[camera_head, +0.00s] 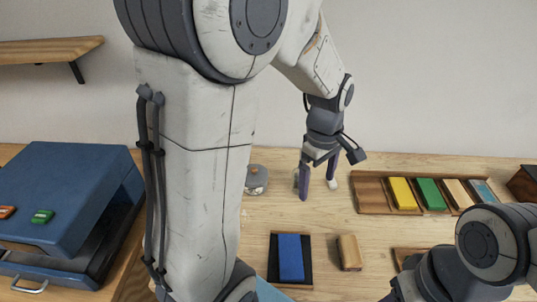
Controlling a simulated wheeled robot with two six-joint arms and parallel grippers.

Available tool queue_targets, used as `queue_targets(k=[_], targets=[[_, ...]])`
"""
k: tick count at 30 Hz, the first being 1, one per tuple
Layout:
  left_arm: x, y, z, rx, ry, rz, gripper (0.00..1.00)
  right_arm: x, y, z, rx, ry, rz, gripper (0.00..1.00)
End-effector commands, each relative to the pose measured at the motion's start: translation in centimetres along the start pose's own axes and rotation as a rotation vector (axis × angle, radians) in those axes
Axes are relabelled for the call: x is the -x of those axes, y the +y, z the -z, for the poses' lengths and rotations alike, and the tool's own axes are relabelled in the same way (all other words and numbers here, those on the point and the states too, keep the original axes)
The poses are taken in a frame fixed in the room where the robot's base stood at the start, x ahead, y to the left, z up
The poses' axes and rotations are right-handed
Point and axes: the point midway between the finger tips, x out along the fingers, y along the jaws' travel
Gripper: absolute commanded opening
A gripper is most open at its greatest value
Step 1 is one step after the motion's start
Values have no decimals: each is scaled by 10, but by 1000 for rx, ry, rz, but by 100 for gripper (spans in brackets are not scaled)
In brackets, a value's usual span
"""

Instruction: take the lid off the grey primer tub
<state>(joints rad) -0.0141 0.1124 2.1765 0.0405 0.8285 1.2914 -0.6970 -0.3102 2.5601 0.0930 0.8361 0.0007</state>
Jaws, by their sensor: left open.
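A small round grey tub (257,176), which looks like the primer tub, stands on the wooden table just right of my left arm's large link. Its top looks covered, but it is too small to make out the lid's edge. My left gripper (317,187) points down to the right of the tub, open and apart from it. Its two fingers are spread, and I see nothing held between them.
A wooden tray (368,190) with yellow, green, tan and blue blocks lies at the right. A blue block (291,257) on a dark tray and a tan block (349,252) lie in front. A blue case (70,185) stands at the left. A shelf (45,50) hangs above.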

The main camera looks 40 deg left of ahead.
Motion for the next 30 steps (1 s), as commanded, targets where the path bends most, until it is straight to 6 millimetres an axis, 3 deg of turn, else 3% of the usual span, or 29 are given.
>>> queue_targets(k=[1, 6, 12, 18, 24, 30], targets=[[8, 5, 29, 190, 5, 6, 100, 13, -1, 1, 0, 0, 0, 50], [11, 7, 116, 807, 21, 10, 100, 32, -2, 2, -1, 0, 0, 50], [10, -11, 188, 1315, 36, 10, 100, 45, -3, 2, -1, 0, 0, 50], [2, -22, 214, 1508, 42, 11, 100, 50, -4, 3, -1, 0, 0, 50], [-29, -24, 215, 1519, 42, 14, 100, 56, -4, 3, -1, 0, 0, 50], [-47, -24, 215, 1516, 42, 11, 100, 60, -4, 3, -2, 0, 0, 50]])
